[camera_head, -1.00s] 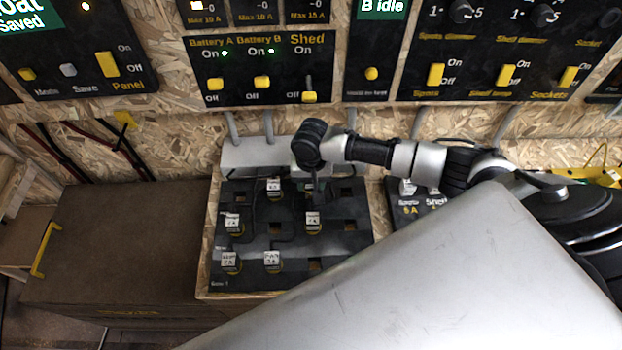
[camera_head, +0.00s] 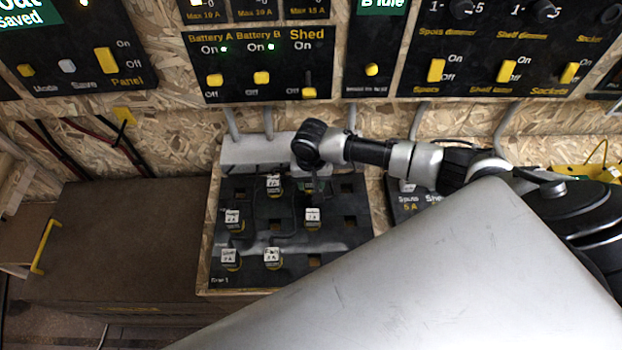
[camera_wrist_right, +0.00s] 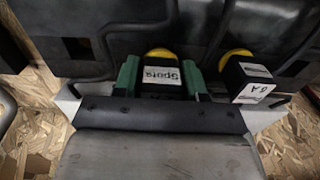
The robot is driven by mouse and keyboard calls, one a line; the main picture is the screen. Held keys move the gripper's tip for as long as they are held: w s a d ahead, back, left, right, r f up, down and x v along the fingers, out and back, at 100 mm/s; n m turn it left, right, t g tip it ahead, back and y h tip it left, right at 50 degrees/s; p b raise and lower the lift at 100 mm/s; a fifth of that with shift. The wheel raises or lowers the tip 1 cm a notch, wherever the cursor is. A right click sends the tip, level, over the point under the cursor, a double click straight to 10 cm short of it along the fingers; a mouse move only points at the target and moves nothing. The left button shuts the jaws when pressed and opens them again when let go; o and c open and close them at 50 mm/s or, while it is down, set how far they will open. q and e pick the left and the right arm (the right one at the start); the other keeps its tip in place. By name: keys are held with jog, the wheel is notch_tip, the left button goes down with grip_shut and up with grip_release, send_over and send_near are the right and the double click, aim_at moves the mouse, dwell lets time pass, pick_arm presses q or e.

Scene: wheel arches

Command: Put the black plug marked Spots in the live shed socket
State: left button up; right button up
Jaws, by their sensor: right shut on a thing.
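The black plug with the white Spots label (camera_wrist_right: 160,76) shows in the right wrist view, with a yellow ring at its far end. My right gripper (camera_wrist_right: 160,84) is shut on it, a green finger on each side. In the head view my right gripper (camera_head: 312,186) points down at the back of the black socket board (camera_head: 325,262); my wrist hides the held plug there. I cannot tell whether the plug is seated in a socket or just above one. Which socket is the live shed one is not readable. My left gripper is not in view.
Another labelled black plug (camera_wrist_right: 248,80) is close beside the held one. Several labelled plugs, such as this one (camera_head: 313,217), and dark cables occupy the board. The Shed switch (camera_head: 309,92) is down; Battery A (camera_head: 214,80) and B have green lights. A brown box top (camera_head: 130,235) lies clear at left.

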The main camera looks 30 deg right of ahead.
jog(key=shift+f, duration=0.35)
jog(key=shift+f, duration=0.3)
jog(key=shift+f+p, duration=0.1)
jog(key=shift+p, duration=0.2)
dwell(0.7)
jog(key=o, duration=1.5)
notch_tip(320, 180, up, 9)
jog(key=p, duration=1)
